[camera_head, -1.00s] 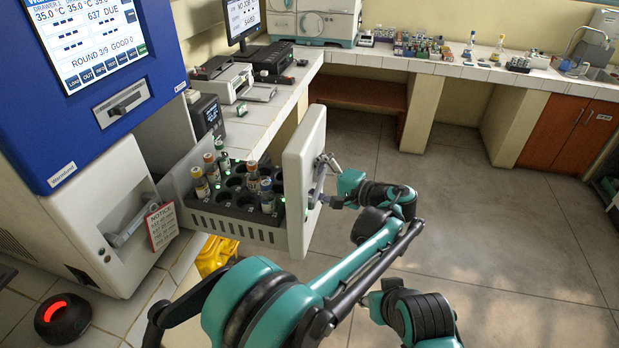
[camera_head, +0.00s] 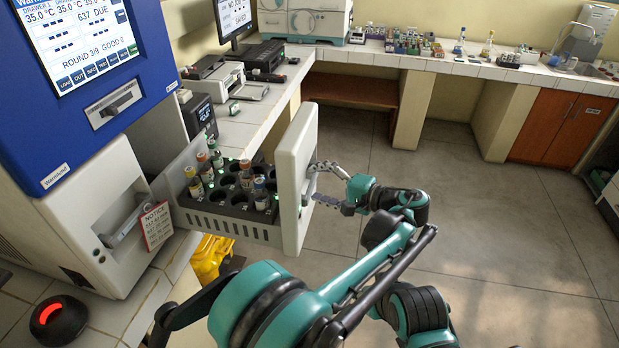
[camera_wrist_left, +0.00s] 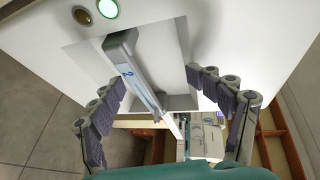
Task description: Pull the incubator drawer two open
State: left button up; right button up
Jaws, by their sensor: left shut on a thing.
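The incubator drawer two (camera_head: 232,226) stands pulled out from the incubator (camera_head: 92,215), with its white front panel (camera_head: 293,185) facing right. Its black rack holds several capped tubes (camera_head: 206,168). In the left wrist view, the drawer handle (camera_wrist_left: 137,75) carries a blue "2" and lies between my finger pads, with visible gaps on both sides. My left gripper (camera_head: 322,184) is at the outer side of the panel, its two fingers spread apart. It also shows in the left wrist view (camera_wrist_left: 160,100). The handle is mostly hidden in the head view. My right gripper is not in view.
A closed front with a handle (camera_head: 125,225) and a notice sign (camera_head: 156,226) is left of the drawer. A black puck with a red light (camera_head: 58,322) sits at lower left. A yellow object (camera_head: 212,258) is below the drawer. Open floor (camera_head: 480,240) lies to the right.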

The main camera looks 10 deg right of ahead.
pick_arm(q)
jog(key=shift+s+d+r, duration=0.5)
jog(key=shift+r, duration=0.15)
jog(key=c, duration=0.3)
jog(key=s+d, duration=0.2)
jog(key=s, duration=0.1)
jog(key=shift+d+f, duration=0.1)
jog(key=shift+d, duration=0.3)
jog(key=shift+c, duration=0.2)
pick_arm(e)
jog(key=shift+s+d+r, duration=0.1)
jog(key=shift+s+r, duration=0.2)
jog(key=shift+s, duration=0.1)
pick_arm(q)
jog(key=shift+t, duration=0.3)
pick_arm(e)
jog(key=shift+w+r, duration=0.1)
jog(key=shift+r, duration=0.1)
